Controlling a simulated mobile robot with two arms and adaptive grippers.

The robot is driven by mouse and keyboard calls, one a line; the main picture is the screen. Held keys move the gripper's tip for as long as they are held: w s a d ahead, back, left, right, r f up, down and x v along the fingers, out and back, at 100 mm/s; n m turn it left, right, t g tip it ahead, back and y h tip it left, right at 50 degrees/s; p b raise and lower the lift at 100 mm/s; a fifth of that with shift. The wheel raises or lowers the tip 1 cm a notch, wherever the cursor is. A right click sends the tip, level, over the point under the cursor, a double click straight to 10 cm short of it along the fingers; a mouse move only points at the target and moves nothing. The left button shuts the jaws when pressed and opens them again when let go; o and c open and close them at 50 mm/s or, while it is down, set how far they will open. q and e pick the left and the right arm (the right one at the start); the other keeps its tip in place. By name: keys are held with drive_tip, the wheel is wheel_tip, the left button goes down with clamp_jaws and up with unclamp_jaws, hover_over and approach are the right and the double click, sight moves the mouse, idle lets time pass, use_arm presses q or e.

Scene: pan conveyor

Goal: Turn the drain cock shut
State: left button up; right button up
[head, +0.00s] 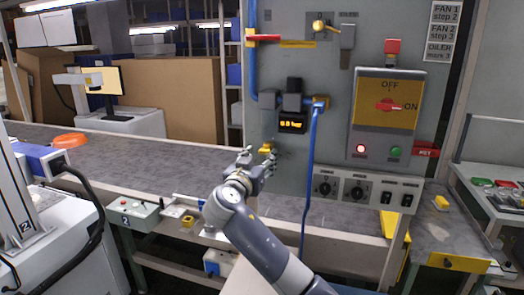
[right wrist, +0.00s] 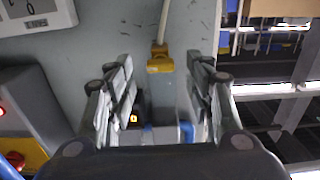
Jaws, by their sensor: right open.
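The drain cock (head: 266,149) is a small yellow piece low on the left part of the grey panel, below the pressure display. In the right wrist view, a yellow piece (right wrist: 160,63) at the end of a pale pipe appears to be the same cock. My right gripper (head: 262,158) is at the panel, just below the cock in the head view. Its fingers (right wrist: 160,85) are spread, one on each side of the yellow piece, with gaps to both. Contact is not visible. My left gripper is not in view.
The panel (head: 270,190) carries a lit pressure display (head: 292,123), a yellow switch plate (head: 400,100) and a red handle (head: 265,38) above. A blue hose (head: 310,170) hangs right of my right gripper. The grey conveyor belt (head: 150,160) runs behind my right arm.

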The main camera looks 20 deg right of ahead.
sight(265, 151)
drive_tip(key=shift+x, duration=1.2)
drive_tip(key=shift+c, duration=0.5)
drive_tip(key=c, duration=1)
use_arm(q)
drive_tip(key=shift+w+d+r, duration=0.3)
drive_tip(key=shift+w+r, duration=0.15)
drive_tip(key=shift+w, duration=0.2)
use_arm(e)
drive_tip(key=shift+o, duration=0.2)
